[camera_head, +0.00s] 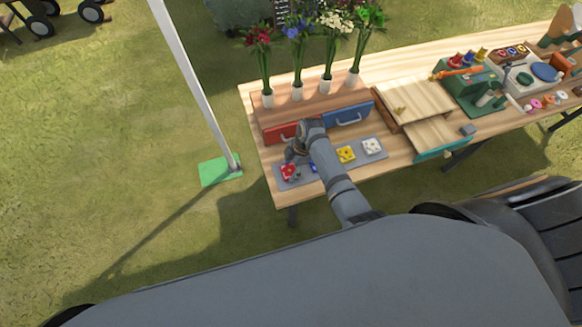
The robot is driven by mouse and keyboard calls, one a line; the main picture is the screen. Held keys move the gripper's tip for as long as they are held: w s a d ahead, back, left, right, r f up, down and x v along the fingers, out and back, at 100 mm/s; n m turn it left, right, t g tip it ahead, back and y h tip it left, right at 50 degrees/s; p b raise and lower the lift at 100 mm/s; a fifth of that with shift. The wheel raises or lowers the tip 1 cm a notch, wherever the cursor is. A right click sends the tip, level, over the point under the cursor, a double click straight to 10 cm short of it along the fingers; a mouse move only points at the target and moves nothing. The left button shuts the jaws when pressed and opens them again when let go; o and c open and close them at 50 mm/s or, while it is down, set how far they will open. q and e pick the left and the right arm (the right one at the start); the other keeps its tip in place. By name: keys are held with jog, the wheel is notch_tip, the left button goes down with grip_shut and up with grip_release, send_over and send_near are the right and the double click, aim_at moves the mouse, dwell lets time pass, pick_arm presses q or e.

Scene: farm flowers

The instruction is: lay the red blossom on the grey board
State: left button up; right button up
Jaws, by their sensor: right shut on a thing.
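The grey board (327,160) lies along the near edge of the wooden table. The red blossom (289,171) is at the board's left end. My right gripper (291,166) is shut on the red blossom, with its fingers pointing down over that end. I cannot tell whether the blossom touches the board or is held just above it. My right arm covers part of the board and part of a blue blossom (313,167). My left gripper is not in view.
A yellow blossom (346,154) and a white blossom (372,146) lie farther right on the board. Behind it are a red drawer (281,132) and a blue drawer (347,115). Flower vases (297,92) stand above them. Wooden boxes (415,101) are to the right.

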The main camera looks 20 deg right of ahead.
jog(key=o, duration=1.1)
jog(key=shift+f, duration=0.1)
jog(key=shift+r, duration=0.25)
jog(key=b+v, duration=0.1)
jog(key=v, duration=1)
jog(key=shift+r, duration=0.4)
jog(key=shift+s+d, duration=0.15)
